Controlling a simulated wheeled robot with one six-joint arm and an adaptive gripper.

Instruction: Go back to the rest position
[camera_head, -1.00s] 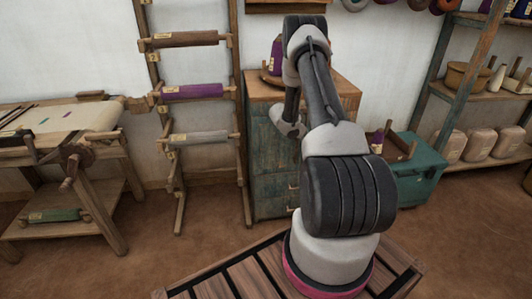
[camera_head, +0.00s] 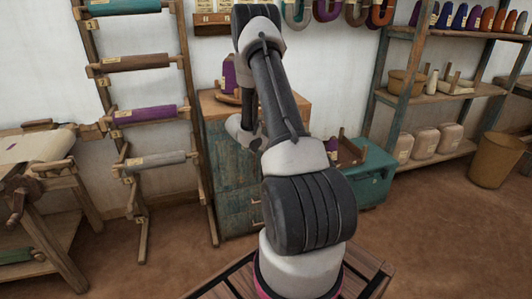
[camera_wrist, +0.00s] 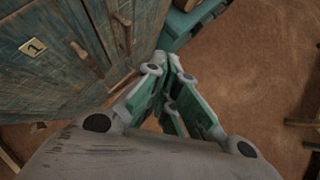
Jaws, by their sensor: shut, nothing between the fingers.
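My gripper (camera_wrist: 172,68) shows in the wrist view with its green-padded fingers drawn together at the tips and nothing held between them. It points down past the front of a worn blue-green cabinet (camera_wrist: 45,80) with a number 1 label, over the brown floor. In the head view my arm rises from its base and bends over in front of the same cabinet (camera_head: 229,175). The gripper's fingers are hidden behind my arm there.
A rack with rolls (camera_head: 150,114) stands left of the cabinet, and a wooden work table (camera_head: 40,185) is at the far left. A teal chest (camera_head: 368,178) sits right of the cabinet. Shelves (camera_head: 440,95) and a bin (camera_head: 494,160) stand further right. Floor at the right is clear.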

